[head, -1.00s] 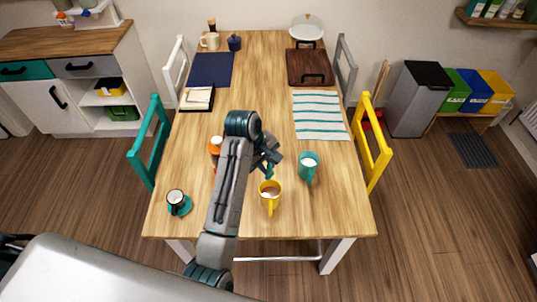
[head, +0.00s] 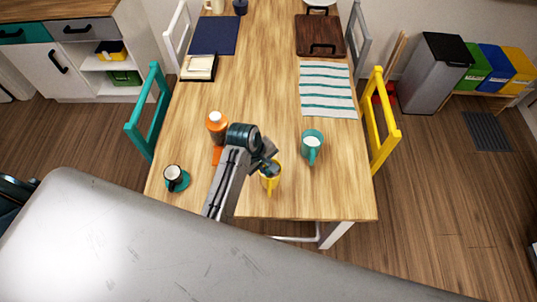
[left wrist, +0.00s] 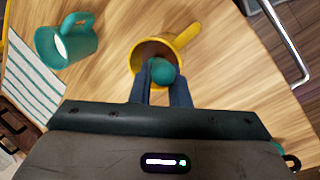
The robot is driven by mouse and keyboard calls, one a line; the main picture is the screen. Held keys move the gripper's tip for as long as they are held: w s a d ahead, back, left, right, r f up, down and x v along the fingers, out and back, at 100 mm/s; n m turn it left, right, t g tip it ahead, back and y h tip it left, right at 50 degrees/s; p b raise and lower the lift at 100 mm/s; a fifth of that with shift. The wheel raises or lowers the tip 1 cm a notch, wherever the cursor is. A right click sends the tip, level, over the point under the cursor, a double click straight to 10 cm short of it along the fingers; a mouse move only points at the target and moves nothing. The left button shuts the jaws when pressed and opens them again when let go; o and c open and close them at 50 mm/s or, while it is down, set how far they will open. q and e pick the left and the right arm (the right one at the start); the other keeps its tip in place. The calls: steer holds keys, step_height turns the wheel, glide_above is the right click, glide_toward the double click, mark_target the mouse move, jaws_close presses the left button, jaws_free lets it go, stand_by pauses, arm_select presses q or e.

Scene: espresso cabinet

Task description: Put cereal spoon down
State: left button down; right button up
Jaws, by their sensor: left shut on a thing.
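My left gripper (head: 267,165) is over the near part of the wooden table, right at the yellow mug (head: 272,183). In the left wrist view its fingers (left wrist: 163,85) are shut on a teal rounded piece (left wrist: 163,71), which seems to be part of the cereal spoon. The rest of the spoon is hidden. This teal piece overlaps the opening of the yellow mug (left wrist: 185,42), which has brown inside. I cannot tell whether the spoon touches the mug. My right gripper is in neither view.
A teal mug with white contents (head: 312,143) stands right of the yellow one. A striped towel (head: 328,90) lies farther back. The table middle (head: 260,85) is clear.

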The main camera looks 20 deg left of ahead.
arm_select(q)
steer(key=shift+f, duration=0.65)
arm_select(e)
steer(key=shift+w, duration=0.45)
arm_select(q)
steer(key=c, duration=1.3)
jaws_free()
steer(key=shift+s+a, duration=0.95)
steer(key=shift+a, duration=0.25)
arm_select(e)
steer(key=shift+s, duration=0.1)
arm_select(q)
steer(key=shift+d, duration=0.1)
